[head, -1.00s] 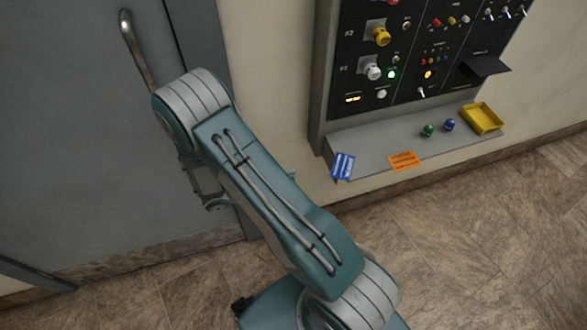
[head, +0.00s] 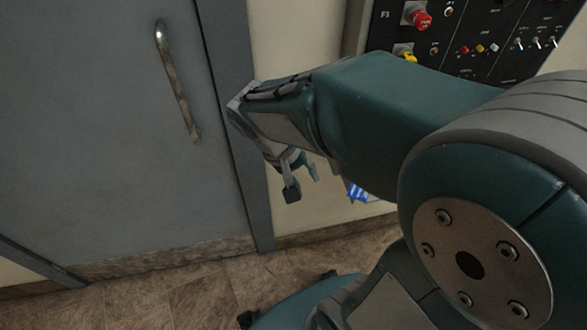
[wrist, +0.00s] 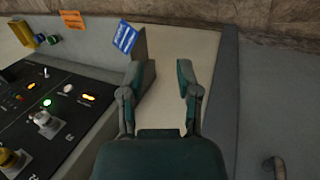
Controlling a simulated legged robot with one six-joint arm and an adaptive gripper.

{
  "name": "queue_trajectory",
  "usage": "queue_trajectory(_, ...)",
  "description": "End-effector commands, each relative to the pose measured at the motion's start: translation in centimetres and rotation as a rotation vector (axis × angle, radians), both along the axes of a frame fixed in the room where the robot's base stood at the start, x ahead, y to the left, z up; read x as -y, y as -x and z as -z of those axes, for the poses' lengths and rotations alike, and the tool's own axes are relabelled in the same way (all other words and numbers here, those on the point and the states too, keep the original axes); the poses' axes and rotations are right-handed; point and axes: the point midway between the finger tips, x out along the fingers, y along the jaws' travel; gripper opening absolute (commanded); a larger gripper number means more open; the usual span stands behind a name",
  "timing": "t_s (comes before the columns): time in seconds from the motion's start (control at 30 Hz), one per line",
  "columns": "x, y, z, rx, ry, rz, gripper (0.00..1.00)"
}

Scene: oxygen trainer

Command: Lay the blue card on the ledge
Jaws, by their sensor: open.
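The blue card (wrist: 125,36) with white print is at the end of the grey ledge (wrist: 88,47) in the wrist view, by its corner. Whether it lies fully on the ledge or overhangs the edge I cannot tell. In the head view, only a bit of the blue card (head: 357,192) shows below my arm, and most of the ledge is hidden. My gripper (wrist: 159,74) is open and empty, its fingers apart from the card. In the head view my gripper (head: 302,180) hangs left of the card, in front of the wall.
A grey door (head: 100,130) with a handle (head: 177,85) stands left.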

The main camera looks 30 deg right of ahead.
Motion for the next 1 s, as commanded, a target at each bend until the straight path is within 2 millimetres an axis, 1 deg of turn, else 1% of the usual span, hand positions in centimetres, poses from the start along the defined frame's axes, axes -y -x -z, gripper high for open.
queue_trajectory(0.03,-0.3,0.5,-1.0,0.051,-0.044,-0.018,0.43)
queue_trajectory(0.2,-1.7,1.7,-3.8,0.224,-0.177,-0.113,0.43)
queue_trajectory(0.4,-3.2,3.1,-7.1,0.445,-0.281,-0.239,0.43)
queue_trajectory(0.5,-3.8,3.7,-8.3,0.530,-0.308,-0.289,0.43)
queue_trajectory(0.67,-4.2,4.1,-9.1,0.592,-0.321,-0.329,0.43)
queue_trajectory(1.0,-4.2,4.1,-9.1,0.594,-0.322,-0.333,0.43)
